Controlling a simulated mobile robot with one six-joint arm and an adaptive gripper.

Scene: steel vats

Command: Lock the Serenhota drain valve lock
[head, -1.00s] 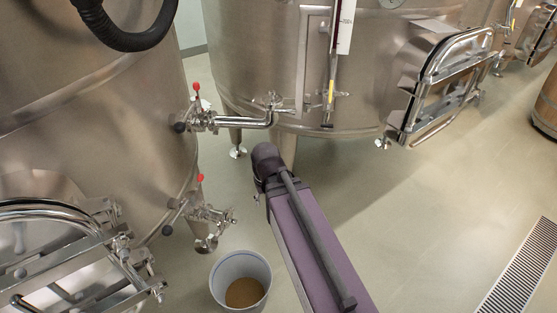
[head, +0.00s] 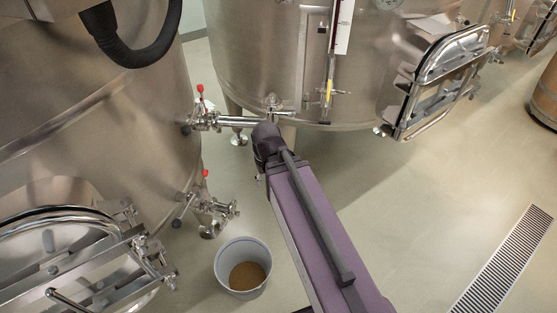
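Two steel valves with red-tipped handles sit on the left vat (head: 110,110). The upper valve (head: 203,118) joins a horizontal steel pipe. The lower valve (head: 207,207) sticks out near the vat's bottom, above a bucket. Both have a dark round knob on their left. I cannot tell which valve is the Serenhota drain valve; no name is readable. A lock cannot be made out at this size. My purple arm link reaches up the middle, its dark joint overlapping the pipe in the picture. My gripper is not in view.
A white bucket (head: 219,272) with brown contents stands on the floor below the lower valve. A black hose (head: 150,55) hangs at upper left. Hatches (head: 80,222) stick out at lower left and upper right (head: 432,62). Floor is clear at right, with a drain grate (head: 500,262).

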